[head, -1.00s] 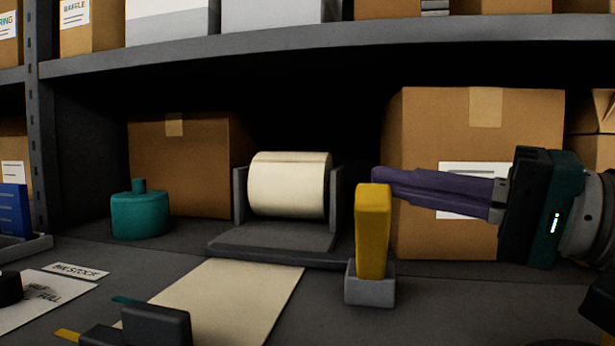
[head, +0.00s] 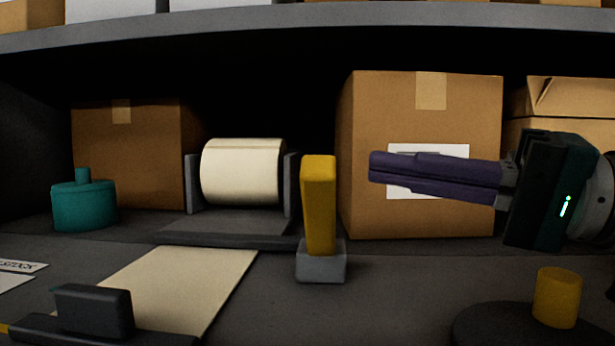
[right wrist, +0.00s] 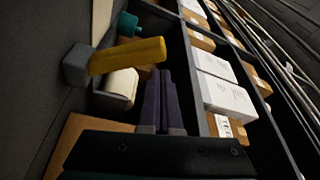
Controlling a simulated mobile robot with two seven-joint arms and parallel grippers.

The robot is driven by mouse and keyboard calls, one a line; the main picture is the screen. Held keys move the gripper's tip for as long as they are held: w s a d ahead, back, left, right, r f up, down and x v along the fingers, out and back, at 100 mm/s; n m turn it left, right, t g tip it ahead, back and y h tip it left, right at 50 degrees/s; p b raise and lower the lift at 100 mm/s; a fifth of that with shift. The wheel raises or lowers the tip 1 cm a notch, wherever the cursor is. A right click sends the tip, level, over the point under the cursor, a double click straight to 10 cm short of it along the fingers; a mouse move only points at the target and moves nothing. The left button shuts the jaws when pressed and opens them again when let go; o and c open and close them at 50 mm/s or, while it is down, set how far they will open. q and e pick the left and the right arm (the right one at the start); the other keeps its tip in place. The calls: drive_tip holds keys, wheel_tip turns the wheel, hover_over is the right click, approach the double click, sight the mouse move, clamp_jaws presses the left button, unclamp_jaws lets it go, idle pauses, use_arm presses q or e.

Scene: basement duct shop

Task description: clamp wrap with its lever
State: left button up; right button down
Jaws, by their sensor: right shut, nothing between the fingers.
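The lever (head: 319,205) is a yellow upright handle on a grey block (head: 320,268), right of the roll. The wrap (head: 241,172) is a cream roll in a dark holder, with a cream sheet (head: 180,285) lying flat in front. My right gripper (head: 372,167) has purple fingers, shut and empty, pointing left. It is apart from the lever, to its right and near its upper part. In the right wrist view the lever (right wrist: 127,55) lies left of the shut fingers (right wrist: 158,75), with the roll (right wrist: 117,88) beside them. My left gripper is not in view.
A cardboard box (head: 420,210) stands behind my right gripper, another box (head: 130,155) behind the roll. A teal pot (head: 84,206) is at left. A dark block (head: 92,310) sits at the sheet's near left. A yellow cylinder (head: 556,297) stands at lower right. A shelf (head: 300,20) runs overhead.

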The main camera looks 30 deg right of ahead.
drive_tip(key=v, duration=0.5)
drive_tip(key=shift+w+d+r+b, duration=0.1)
drive_tip(key=shift+d+r+b, duration=0.1)
drive_tip(key=shift+b, duration=0.15)
